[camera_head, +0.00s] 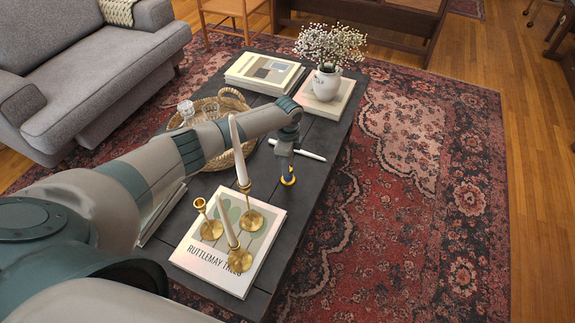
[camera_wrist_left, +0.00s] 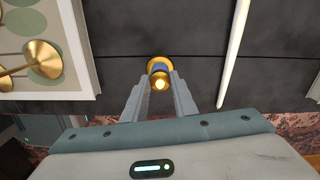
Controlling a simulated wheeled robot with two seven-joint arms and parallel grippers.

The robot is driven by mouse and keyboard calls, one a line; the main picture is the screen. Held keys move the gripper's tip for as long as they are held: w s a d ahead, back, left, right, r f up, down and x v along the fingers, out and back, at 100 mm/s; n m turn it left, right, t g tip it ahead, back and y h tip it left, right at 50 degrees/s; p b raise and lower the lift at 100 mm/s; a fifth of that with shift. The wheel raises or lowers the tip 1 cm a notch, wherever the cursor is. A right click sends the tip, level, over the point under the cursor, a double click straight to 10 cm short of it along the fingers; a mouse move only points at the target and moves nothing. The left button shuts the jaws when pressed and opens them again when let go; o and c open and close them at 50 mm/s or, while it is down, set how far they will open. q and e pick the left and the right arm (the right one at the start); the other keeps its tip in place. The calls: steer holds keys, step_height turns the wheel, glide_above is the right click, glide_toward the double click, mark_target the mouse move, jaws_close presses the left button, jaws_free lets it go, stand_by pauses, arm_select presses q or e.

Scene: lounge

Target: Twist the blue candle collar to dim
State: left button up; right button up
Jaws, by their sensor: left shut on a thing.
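The candle light with the blue collar (camera_wrist_left: 159,68) stands on the dark coffee table (camera_wrist_left: 120,75). It has a gold base and a lit, glowing top in the left wrist view. In the head view its gold and blue base (camera_head: 288,178) shows just below my left gripper (camera_head: 287,168). My left gripper points down over it, and its two fingers close in on either side of the collar. The fingers hide part of the collar. My right gripper is in neither view.
A book with brass candlesticks (camera_head: 240,262) and white candles lies to the left of the blue collar. A white taper (camera_head: 310,155) lies loose on its right. A wicker tray (camera_head: 232,97), stacked books (camera_head: 265,72) and a flower vase (camera_head: 327,84) stand farther back.

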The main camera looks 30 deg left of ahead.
arm_select(q)
steer(key=shift+m, duration=0.5)
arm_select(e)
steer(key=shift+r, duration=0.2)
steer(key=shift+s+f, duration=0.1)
arm_select(q)
steer(key=o, duration=1.1)
steer(key=shift+r, duration=0.1)
step_height(320, 180, up, 17)
steer(key=shift+r, duration=0.1)
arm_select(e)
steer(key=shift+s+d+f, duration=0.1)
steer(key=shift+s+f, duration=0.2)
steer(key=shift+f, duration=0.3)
arm_select(q)
steer(key=shift+r+p, duration=0.1)
steer(key=shift+p, duration=0.2)
